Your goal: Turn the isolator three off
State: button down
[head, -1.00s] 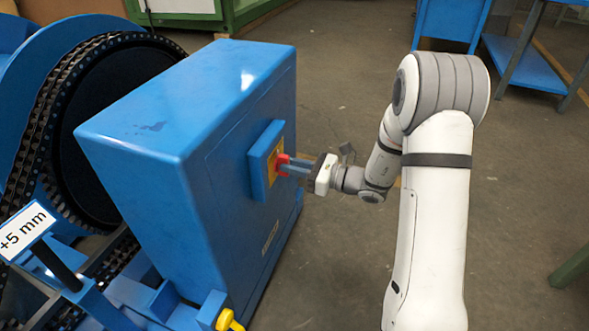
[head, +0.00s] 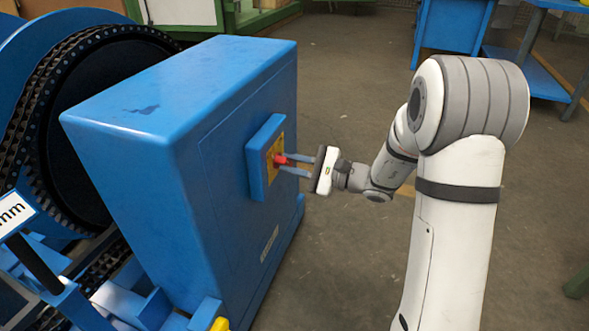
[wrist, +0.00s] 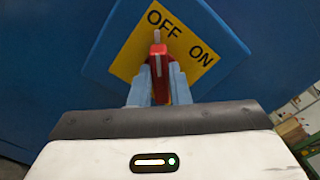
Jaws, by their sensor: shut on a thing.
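The isolator is a red handle (wrist: 158,70) on a yellow plate (wrist: 126,60) marked OFF and ON. It also shows in the head view as a small red handle (head: 281,160) on the blue cabinet's side. In the wrist view the handle's pale line points up the picture, close below the word OFF and away from ON. My gripper (wrist: 160,78) is shut on the handle, a blue finger on each side. In the head view my gripper (head: 283,164) reaches it from the right. No isolator number is readable.
The blue cabinet (head: 130,115) stands beside a large chain wheel (head: 85,120) at the left. A yellow-tipped part (head: 220,324) sits low in front of it. Open floor (head: 345,80) lies behind my arm. A blue bench (head: 540,85) stands at the back right.

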jog(key=shift+s+a+n, duration=0.1)
jog(key=shift+n, duration=0.2)
jog(key=c, duration=1.4)
grip_release()
jog(key=shift+o, duration=0.2)
jog(key=p+v, duration=0.2)
jog(key=v, duration=0.6)
jog(key=shift+r+p, duration=0.1)
jog(key=shift+p, duration=0.2)
